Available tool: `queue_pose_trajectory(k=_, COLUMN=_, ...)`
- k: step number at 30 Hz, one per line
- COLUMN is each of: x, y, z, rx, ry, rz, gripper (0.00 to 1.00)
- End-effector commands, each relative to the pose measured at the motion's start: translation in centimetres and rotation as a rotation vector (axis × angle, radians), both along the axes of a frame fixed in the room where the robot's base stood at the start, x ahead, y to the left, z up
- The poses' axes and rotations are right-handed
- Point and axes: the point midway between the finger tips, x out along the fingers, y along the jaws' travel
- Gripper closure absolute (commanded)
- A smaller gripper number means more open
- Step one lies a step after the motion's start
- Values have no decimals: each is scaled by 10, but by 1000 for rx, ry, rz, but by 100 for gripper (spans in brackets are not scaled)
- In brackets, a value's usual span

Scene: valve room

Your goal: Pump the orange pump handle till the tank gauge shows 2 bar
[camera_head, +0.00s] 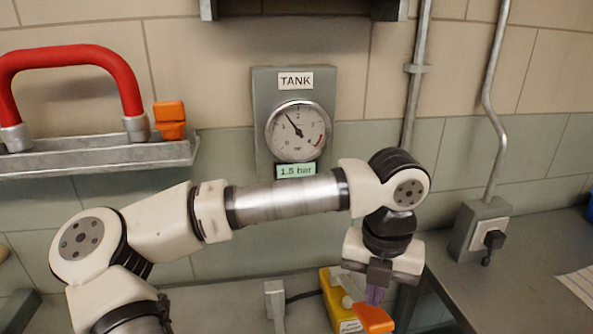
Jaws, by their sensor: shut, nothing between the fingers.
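The tank gauge (298,131) is a round white dial on a grey wall plate under a TANK label. Its needle points up and left, and the small green display (296,171) below reads 1.5 bar. The orange pump handle (373,318) shows at the bottom, beside the yellow pump body (337,304). My gripper (375,298) points down, shut and empty, right above the handle. I cannot tell whether its fingertips touch the handle. My gripper and wrist hide part of the pump.
A red pipe handle (75,56) and an orange block (170,119) are on a grey wall shelf (100,157) at left. A grey socket box (479,230) with a black plug stands at right. The right worktop (525,275) is mostly clear, with a paper (580,285) on it.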

Motion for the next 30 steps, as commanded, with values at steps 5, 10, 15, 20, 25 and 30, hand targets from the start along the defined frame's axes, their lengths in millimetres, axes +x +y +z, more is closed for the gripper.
queue_pose_trajectory(k=5, x=0, y=0, z=0, rx=0, ry=0, rz=0, gripper=100)
queue_pose_trajectory(k=10, x=0, y=0, z=0, rx=0, ry=0, rz=0, gripper=100)
queue_pose_trajectory(k=15, x=0, y=0, z=7, rx=0, ry=-1, rz=0, gripper=100)
queue_pose_trajectory(k=20, x=0, y=0, z=23, rx=1, ry=-1, rz=1, gripper=100)
queue_pose_trajectory(k=25, x=0, y=0, z=40, rx=1, ry=0, rz=0, gripper=100)
queue_pose_trajectory(k=30, x=0, y=0, z=51, rx=0, ry=-1, rz=1, gripper=100)
